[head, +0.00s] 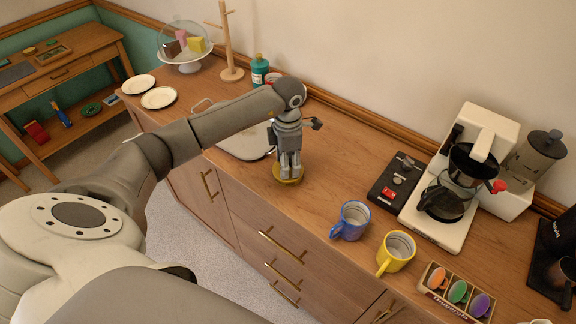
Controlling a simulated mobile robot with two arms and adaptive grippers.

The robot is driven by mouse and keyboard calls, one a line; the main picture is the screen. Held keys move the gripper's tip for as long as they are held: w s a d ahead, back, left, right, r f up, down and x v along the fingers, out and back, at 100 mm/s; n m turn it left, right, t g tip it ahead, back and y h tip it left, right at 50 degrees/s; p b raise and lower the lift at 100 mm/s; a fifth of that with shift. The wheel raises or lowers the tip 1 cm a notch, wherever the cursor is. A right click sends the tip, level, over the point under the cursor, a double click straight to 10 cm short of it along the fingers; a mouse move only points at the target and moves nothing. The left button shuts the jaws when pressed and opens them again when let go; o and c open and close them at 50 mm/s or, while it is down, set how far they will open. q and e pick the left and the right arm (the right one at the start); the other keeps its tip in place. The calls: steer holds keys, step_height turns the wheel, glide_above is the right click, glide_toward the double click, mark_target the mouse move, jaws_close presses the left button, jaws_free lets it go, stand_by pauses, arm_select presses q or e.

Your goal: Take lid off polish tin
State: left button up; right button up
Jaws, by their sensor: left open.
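A low, round, yellow-gold tin (287,180), which looks like the polish tin, sits on the wooden counter near its front edge. My left gripper (290,170) points straight down over it, with its fingertips at or just above the tin's top. The gripper is open; the fingers hide much of the tin's upper face. I cannot tell whether the fingers touch the tin, or make out the lid apart from the body. My right gripper is out of view.
A whitish board or tray (240,146) lies left of the gripper, partly behind my arm. A blue mug (352,219) and a yellow mug (397,246) stand to the right. A coffee maker (436,225) is further right. Bare counter (330,165) lies right of the tin.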

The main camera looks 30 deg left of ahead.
arm_select(q)
jaws_close()
steer(key=shift+r, duration=0.1)
